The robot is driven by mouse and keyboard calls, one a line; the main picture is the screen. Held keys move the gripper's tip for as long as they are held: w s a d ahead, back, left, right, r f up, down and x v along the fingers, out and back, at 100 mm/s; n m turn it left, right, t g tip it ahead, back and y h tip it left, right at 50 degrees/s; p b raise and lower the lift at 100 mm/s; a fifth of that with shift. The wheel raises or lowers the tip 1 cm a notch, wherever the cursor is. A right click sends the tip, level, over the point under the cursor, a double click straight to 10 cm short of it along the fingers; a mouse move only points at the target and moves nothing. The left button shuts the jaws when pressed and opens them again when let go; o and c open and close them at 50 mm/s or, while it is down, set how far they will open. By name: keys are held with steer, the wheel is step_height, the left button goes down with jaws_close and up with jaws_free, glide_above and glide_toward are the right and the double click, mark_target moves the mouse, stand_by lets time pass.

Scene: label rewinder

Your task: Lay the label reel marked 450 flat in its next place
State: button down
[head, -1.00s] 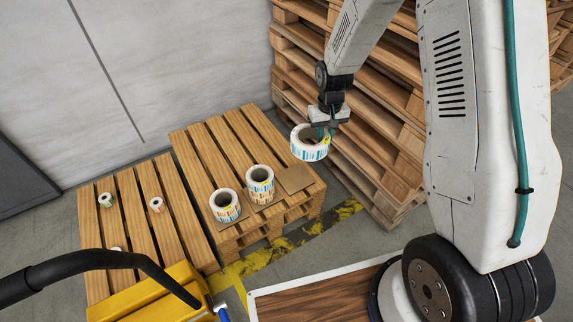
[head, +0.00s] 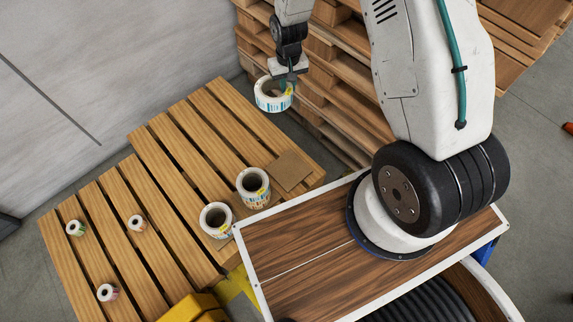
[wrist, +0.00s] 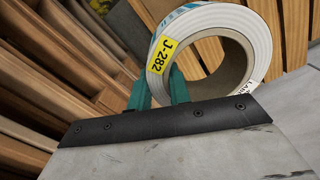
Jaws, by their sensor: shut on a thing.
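My gripper (head: 287,82) is shut on the wall of a large white label reel (head: 268,98), with teal fingers at its rim. In the wrist view, this reel (wrist: 258,55) bears a yellow tag (wrist: 171,54) reading J-282; I see no 450 on it. It hangs in the air beyond the right pallet (head: 215,111). A bare brown card (head: 290,170) lies on that pallet. Beside it, two similar reels stand in a row, one (head: 252,197) near the card and one (head: 216,232) farther left. Their marks are too small to read.
The left pallet (head: 112,228) holds small reels (head: 136,223), well apart. Tall stacked pallets (head: 345,118) stand close behind and right of the held reel. A yellow object (head: 195,307) is at the lower edge. The right pallet's far slats are clear.

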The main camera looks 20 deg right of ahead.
steer(key=s+d+f+m, duration=0.1)
steer(key=s+f, duration=0.4)
steer(key=f, duration=0.4)
steer(key=s+d+f+m, duration=0.1)
steer(key=s+f+m, duration=0.1)
steer(key=s+f, duration=0.5)
steer(key=s+f+m, duration=0.2)
steer(key=s+f, duration=1.3)
steer(key=f, duration=0.1)
steer(key=shift+m, duration=0.3)
steer(key=w, duration=0.5)
steer(key=w+a, duration=0.1)
steer(key=w, duration=0.3)
steer(key=w+f, duration=0.1)
steer(key=w, duration=0.4)
steer(key=shift+w+a+f, duration=0.1)
steer(key=shift+w+a, duration=0.05)
steer(key=shift+w, duration=0.2)
steer(key=shift+w+f, duration=0.15)
steer(key=shift+f, duration=0.8)
steer(key=shift+w+f, duration=0.15)
steer(key=shift+f, duration=0.75)
steer(key=c, duration=1.3)
jaws_free()
